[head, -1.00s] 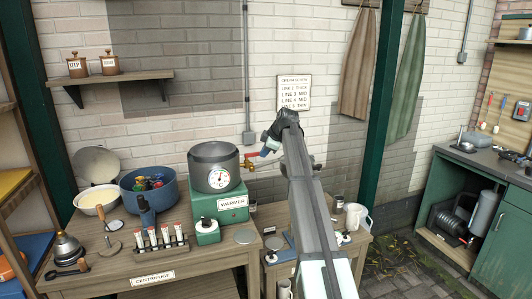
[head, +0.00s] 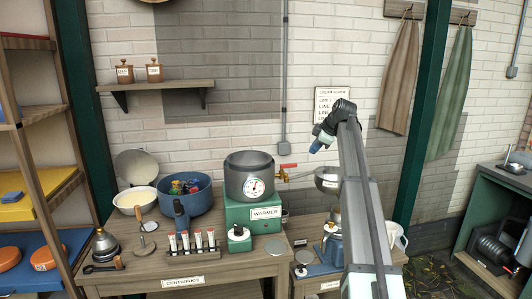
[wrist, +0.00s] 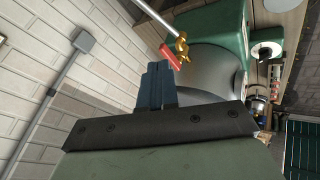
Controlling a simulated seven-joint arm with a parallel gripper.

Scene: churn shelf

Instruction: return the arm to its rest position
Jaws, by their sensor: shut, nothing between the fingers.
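My gripper (head: 318,145) is raised in front of the brick wall, above the right-hand side of the table, at the end of my outstretched arm. In the wrist view its blue fingers (wrist: 157,86) are together with nothing held between them. The green warmer (head: 255,215) with the grey gauge pot (head: 249,176) stands left of my arm. Its brass tap with a red handle (wrist: 170,58) shows close beyond the fingers in the wrist view; I cannot tell the exact gap.
A rack of capped tubes (head: 198,245), a blue pot (head: 180,196) and a white bowl (head: 134,202) are on the wooden table (head: 243,270). A green post (head: 422,115) rises to the right.

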